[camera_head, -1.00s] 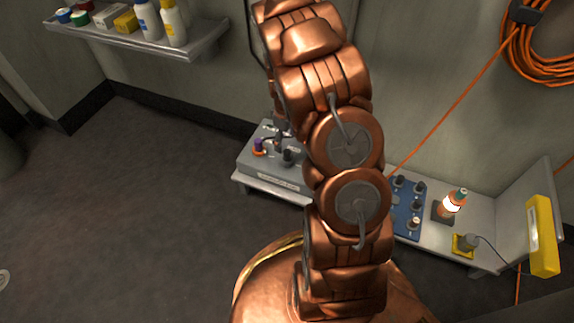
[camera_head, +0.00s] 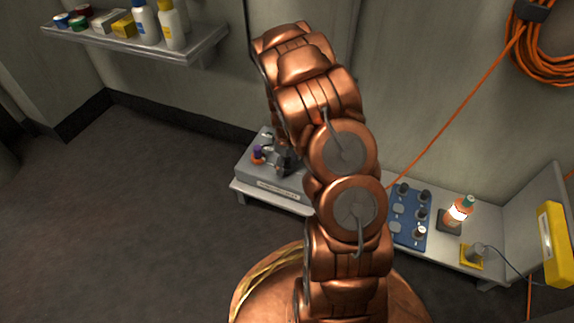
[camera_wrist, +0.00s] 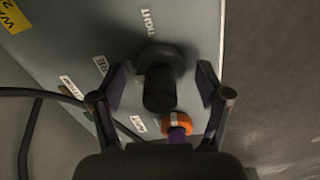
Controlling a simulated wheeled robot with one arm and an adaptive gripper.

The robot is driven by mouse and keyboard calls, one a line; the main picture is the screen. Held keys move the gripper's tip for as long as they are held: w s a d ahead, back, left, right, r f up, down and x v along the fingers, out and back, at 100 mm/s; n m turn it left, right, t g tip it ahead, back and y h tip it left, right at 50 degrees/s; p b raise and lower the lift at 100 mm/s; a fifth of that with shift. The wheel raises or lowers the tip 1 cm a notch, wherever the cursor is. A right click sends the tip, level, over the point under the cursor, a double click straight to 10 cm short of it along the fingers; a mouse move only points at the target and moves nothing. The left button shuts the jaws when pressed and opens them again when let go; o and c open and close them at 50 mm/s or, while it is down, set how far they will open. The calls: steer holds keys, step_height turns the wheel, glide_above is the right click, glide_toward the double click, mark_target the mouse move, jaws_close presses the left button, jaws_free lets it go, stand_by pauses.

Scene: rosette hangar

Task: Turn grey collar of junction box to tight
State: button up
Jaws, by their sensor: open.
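The junction box (camera_head: 262,187) is a grey box on a low shelf by the wall, partly behind my arm. In the wrist view its grey face (camera_wrist: 85,40) fills the upper middle. A dark grey collar (camera_wrist: 160,58) with a black cylindrical plug stands on it, beside the printed word TIGHT. My gripper (camera_wrist: 162,82) is open, with one finger on each side of this collar. Gaps show between fingers and collar. An orange collar with a purple plug (camera_wrist: 177,122) is close by, near the right finger. My gripper shows only as a dark shape over the box in the head view (camera_head: 286,160).
A blue panel with several dark knobs (camera_head: 411,222), a lit orange bottle-shaped lamp (camera_head: 458,214) and a yellow-based socket (camera_head: 472,256) are right of my arm. A black cable (camera_wrist: 30,135) curves at the wrist view's left. Open floor (camera_head: 120,220) is at left.

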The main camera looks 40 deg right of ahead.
steer(key=shift+c, duration=0.3)
steer(key=c, duration=1.1)
steer(key=shift+r+p, duration=0.15)
steer(key=shift+p, duration=0.35)
steer(key=m+p, duration=0.1)
steer(key=p, duration=0.1)
steer(key=m+p, duration=0.1)
steer(key=p, duration=0.1)
steer(key=shift+a+r+m, duration=0.1)
steer(key=shift+r+m, duration=0.1)
steer(key=shift+m, duration=0.2)
steer(key=m+p, duration=0.5)
steer(key=p, duration=0.1)
steer(key=shift+s+f, duration=0.1)
steer(key=shift+f, duration=0.05)
steer(key=m+p, duration=0.2)
steer(key=m, duration=0.3)
steer(key=shift+f, duration=0.15)
steer(key=m+p, duration=0.1)
steer(key=m, duration=0.4)
steer(key=shift+f, duration=0.1)
